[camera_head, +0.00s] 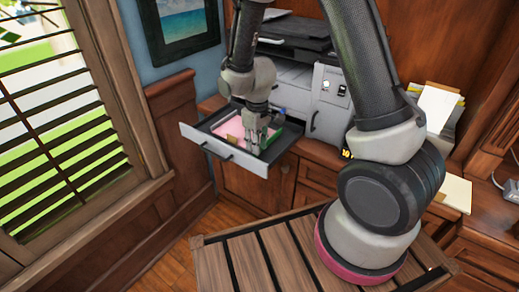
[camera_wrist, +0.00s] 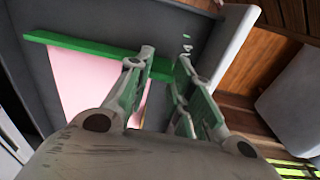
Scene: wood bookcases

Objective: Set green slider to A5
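The green slider (camera_head: 271,138) is a bar inside the pulled-out paper tray (camera_head: 222,152) of the grey printer. In the wrist view the green slider (camera_wrist: 85,47) runs along the edge of the pink paper (camera_wrist: 85,85). My gripper (camera_head: 256,147) points down into the tray at the slider. In the wrist view my gripper (camera_wrist: 167,60) has its fingers apart, near the slider's right end, and part of the green bar shows between them. Whether a finger touches it I cannot tell. Small white marks (camera_wrist: 186,46) on the tray floor are too small to read.
The printer body (camera_head: 320,100) stands behind the tray on a wooden cabinet (camera_head: 255,185). A shuttered window (camera_head: 60,120) is at left. Papers (camera_head: 437,105) stand at right. A slatted wooden surface (camera_head: 240,265) is in front, with some floor free at its left.

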